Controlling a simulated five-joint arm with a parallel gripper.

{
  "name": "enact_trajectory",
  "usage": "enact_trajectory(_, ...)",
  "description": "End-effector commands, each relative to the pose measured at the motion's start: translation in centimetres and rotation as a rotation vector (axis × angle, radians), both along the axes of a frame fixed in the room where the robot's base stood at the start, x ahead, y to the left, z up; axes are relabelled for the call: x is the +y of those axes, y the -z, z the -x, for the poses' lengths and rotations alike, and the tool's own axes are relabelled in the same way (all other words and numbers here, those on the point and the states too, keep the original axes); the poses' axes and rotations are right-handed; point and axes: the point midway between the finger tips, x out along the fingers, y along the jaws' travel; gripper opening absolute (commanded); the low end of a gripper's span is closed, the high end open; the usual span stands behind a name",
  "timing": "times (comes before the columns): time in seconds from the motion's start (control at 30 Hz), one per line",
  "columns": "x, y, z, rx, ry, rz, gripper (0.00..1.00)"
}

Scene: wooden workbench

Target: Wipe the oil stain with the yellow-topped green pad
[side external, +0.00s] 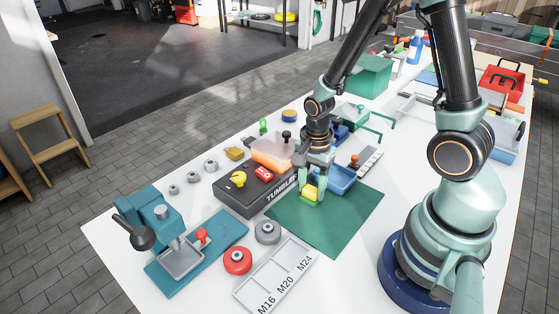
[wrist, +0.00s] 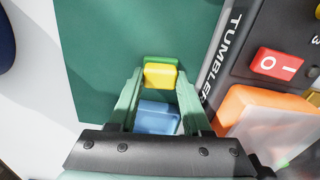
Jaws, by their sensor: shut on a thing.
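The pad (side external: 310,195) has a yellow top and a green base. It also shows in the wrist view (wrist: 160,76), between the fingertips. My gripper (side external: 313,187) is shut on the pad and points down at the left part of the dark green mat (side external: 345,218). The gripper also shows in the wrist view (wrist: 158,82). The pad is at or just above the mat; I cannot tell whether it touches. No oil stain is visible in either view. The mat under the pad and gripper is hidden.
The dark tumbler box (side external: 237,197), with a red switch (wrist: 279,62), stands just left of the gripper. A blue tray (side external: 342,178) sits behind it. A labelled sorting tray (side external: 277,276) lies in front. The mat's right part is clear.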

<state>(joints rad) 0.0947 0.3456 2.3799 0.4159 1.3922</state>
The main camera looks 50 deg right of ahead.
Motion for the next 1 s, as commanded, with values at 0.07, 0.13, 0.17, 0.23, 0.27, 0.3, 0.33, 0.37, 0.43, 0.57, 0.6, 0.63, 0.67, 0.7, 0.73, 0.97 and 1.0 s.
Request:
enact_trajectory(0.07,-0.8,0.0,0.0,0.0,0.004,0.0,0.0)
enact_trajectory(0.13,-1.4,0.0,0.0,0.0,0.005,0.0,0.0)
enact_trajectory(0.17,-0.8,0.1,0.0,0.001,-0.002,0.0,0.0)
enact_trajectory(0.23,-0.1,0.0,0.0,0.001,-0.005,0.0,0.0)
enact_trajectory(0.27,0.2,0.0,0.0,0.001,-0.004,0.0,0.0)
enact_trajectory(0.3,0.6,0.0,0.0,0.0,-0.005,0.0,0.0)
enact_trajectory(0.33,0.9,0.0,0.0,0.0,-0.005,0.0,0.0)
enact_trajectory(0.37,1.1,0.0,0.0,0.0,-0.004,0.0,0.0)
enact_trajectory(0.43,1.8,0.0,0.0,0.0,-0.005,0.0,0.0)
enact_trajectory(0.57,2.9,0.0,0.0,0.0,-0.004,0.0,0.0)
enact_trajectory(0.6,3.3,0.0,0.0,0.0,-0.005,0.0,0.0)
enact_trajectory(0.63,3.6,0.0,0.0,0.0,-0.005,0.0,0.0)
enact_trajectory(0.67,3.9,0.0,0.0,0.0,-0.004,0.0,0.0)
enact_trajectory(0.7,4.2,0.0,0.1,0.001,-0.005,0.0,0.0)
enact_trajectory(0.73,4.5,0.0,0.0,0.0,-0.004,0.0,0.0)
enact_trajectory(0.97,6.6,0.0,0.1,0.001,-0.003,0.0,0.0)
enact_trajectory(1.0,6.8,-0.2,0.0,-0.001,-0.003,0.0,0.0)
